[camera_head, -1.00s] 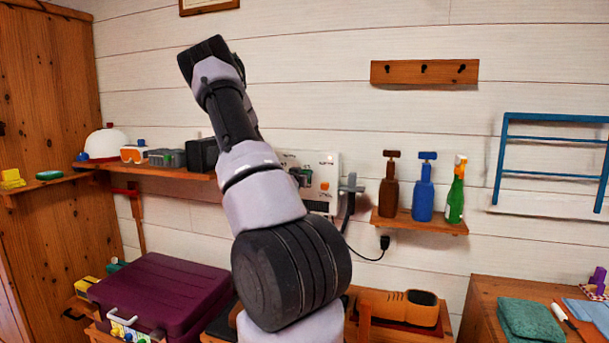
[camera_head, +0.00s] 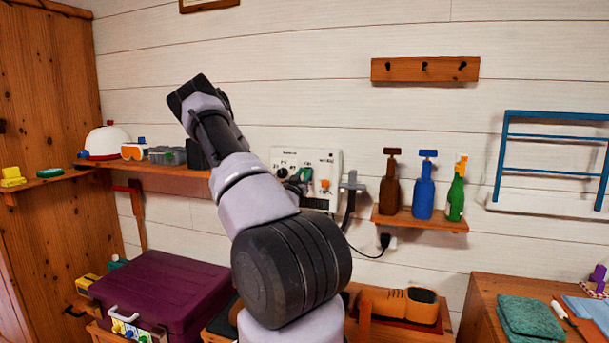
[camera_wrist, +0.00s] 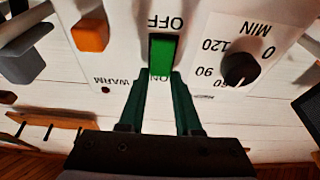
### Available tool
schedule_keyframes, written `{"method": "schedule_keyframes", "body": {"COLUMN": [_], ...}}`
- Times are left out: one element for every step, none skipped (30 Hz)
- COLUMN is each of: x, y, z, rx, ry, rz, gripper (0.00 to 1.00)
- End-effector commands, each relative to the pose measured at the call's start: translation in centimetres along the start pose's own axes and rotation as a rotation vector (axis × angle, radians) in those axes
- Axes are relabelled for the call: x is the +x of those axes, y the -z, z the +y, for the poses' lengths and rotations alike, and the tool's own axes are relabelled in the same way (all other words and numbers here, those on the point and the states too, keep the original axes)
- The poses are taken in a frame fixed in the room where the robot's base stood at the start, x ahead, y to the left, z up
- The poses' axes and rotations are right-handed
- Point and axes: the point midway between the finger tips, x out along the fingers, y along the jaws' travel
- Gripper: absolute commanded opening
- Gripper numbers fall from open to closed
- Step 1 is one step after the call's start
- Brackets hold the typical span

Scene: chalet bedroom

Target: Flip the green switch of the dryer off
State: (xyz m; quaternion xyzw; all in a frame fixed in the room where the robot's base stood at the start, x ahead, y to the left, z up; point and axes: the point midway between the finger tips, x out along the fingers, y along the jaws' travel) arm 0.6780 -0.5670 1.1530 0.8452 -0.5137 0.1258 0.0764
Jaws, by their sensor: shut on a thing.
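The dryer (camera_head: 326,163) is a pale wall unit with dials, an orange button and a green part, standing right of my arm in the head view. In the wrist view its panel (camera_wrist: 195,60) appears upside down. The green switch (camera_wrist: 162,52) sits there between the OFF label above and the partly covered ON label below. My gripper (camera_wrist: 163,77) is shut on the switch's lower end, one dark green finger at each side. The fingertips hide that end, so I cannot tell which way the switch is tilted.
On the panel, an orange button (camera_wrist: 90,35) lies left of the switch and a black MIN dial (camera_wrist: 239,69) right. A grey hook-like holder (camera_head: 351,186) is right of the dryer. Bottles stand on a small shelf (camera_head: 420,222). A purple case (camera_head: 160,290) is lower left.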

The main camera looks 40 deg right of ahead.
Motion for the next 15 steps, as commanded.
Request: {"method": "schedule_keyframes", "body": {"x": [-0.01, -0.01, -0.01, -0.01, -0.01, -0.01, -0.01, -0.01, -0.01, -0.01, -0.03, -0.1, -0.21, -0.4, -0.77], "y": [0.01, 0.01, 0.01, 0.01, 0.0, 0.0, 0.0, 0.0, 0.0, 0.0, -0.01, -0.02, -0.03, -0.04, -0.07], "z": [0.0, 0.0, 0.0, 0.0, 0.0, 0.0, 0.0, 0.0, 0.0, 0.0, 0.0, -0.01, -0.02, -0.02, -0.01], "rx": [0.0, 0.0, 0.0, 0.0, 0.0, 0.0, 0.0, 0.0, 0.0, 0.0, 0.0, 0.0, 0.0, 0.0, -0.001], "ry": [0.0, 0.0, 0.0, 0.0, 0.0, 0.0, 0.0, 0.0, 0.0, 0.0, 0.0, 0.0, 0.0, 0.0, 0.0], "rz": [0.0, 0.0, 0.0, 0.0, -0.001, -0.001, -0.001, -0.001, -0.001, -0.001, -0.001, -0.001, -0.002, -0.002, -0.003], "gripper": [0.44, 0.55, 0.62, 0.62, 0.62, 0.62, 0.62, 0.62, 0.62, 0.62, 0.62, 0.62, 0.62, 0.62, 0.62]}}
